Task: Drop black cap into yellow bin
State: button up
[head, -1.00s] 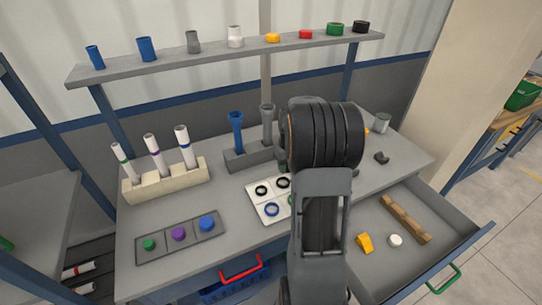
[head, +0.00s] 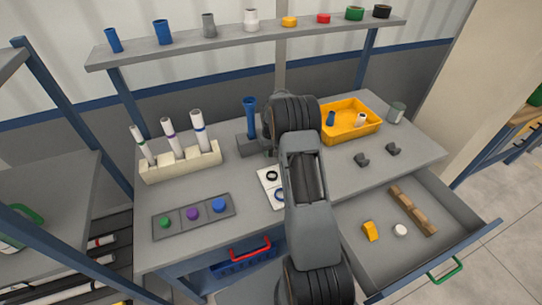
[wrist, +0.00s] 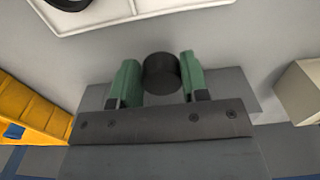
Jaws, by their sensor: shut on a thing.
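The black cap (wrist: 161,73) is a short dark cylinder between the two green fingers of my gripper (wrist: 160,80) in the wrist view. The fingers are shut on it. The yellow bin (head: 353,136) stands at the back right of the bench in the head view, with a blue piece and a white piece inside. The bin's edge also shows at the left of the wrist view (wrist: 30,108), beside and apart from my gripper. In the head view my arm hides the fingers and the cap.
A white board with rings (head: 268,190) lies on the bench, partly behind my arm. A cream rack (head: 180,163) holds marked tubes. A drawer (head: 375,265) is open at the right. A shelf (head: 240,40) runs above.

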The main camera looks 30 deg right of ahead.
aim_at(271, 161)
jog(key=shift+w+f, duration=0.15)
jog(key=shift+f, duration=0.1)
jog(key=shift+w+f+p, duration=0.1)
jog(key=shift+f+p, duration=0.2)
jog(key=shift+f, duration=1.3)
jog(key=shift+f+b, duration=0.25)
jog(key=shift+b, duration=0.05)
jog(key=o, duration=0.9)
jog(key=shift+r, duration=0.15)
